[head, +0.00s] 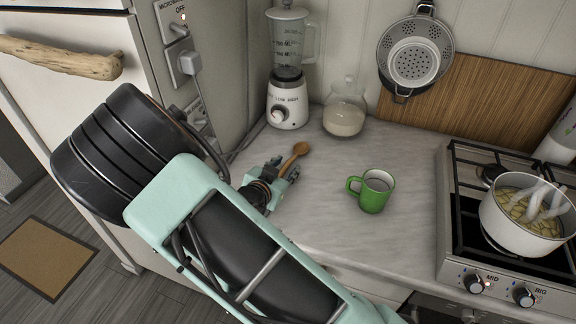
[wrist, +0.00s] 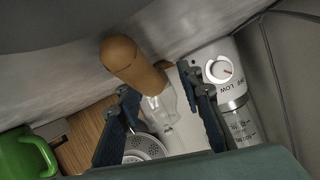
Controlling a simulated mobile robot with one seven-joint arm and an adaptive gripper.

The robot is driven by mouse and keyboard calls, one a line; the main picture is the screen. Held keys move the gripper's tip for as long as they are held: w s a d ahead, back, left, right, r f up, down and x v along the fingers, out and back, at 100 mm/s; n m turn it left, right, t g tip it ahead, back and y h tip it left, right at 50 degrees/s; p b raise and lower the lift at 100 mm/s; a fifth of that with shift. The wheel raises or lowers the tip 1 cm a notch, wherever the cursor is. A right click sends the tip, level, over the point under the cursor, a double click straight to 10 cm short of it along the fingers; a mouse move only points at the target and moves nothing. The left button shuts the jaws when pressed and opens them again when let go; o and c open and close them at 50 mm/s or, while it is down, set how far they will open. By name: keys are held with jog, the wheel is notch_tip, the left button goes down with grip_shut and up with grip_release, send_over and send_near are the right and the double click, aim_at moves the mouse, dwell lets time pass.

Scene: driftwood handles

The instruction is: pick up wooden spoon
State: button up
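The wooden spoon (head: 300,149) lies on the grey marbled counter, its round end pointing toward the back. Its other end is hidden behind my gripper (head: 285,172) in the head view. In the wrist view, a thick brown wooden part of the spoon (wrist: 130,62) shows close up, just beyond the fingertips and roughly in line with the gap. My gripper (wrist: 162,100) is open there, with its two dark fingers wide apart and nothing held between them. I cannot tell whether a finger touches the spoon.
A green mug (head: 374,192) stands to the right of my gripper. A blender (head: 288,100) and a glass jar (head: 344,118) stand behind the spoon. The stove with a white pot (head: 525,222) is at the right. A fridge (head: 75,75) stands at the left.

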aim_at(287, 163)
jog(key=shift+w+d+f, duration=0.2)
jog(key=shift+w+f, duration=0.05)
jog(key=shift+w, duration=0.35)
grip_shut()
jog(key=shift+r, duration=0.1)
jog(key=shift+r, duration=0.55)
notch_tip(287, 163, up, 2)
jog(key=shift+r, duration=0.1)
jog(key=s+d+r+p, duration=0.1)
jog(key=s+r+p, duration=0.1)
jog(key=s+r, duration=0.7)
jog(key=s, duration=0.5)
jog(key=shift+d+r, duration=0.25)
jog(key=shift+d, duration=0.1)
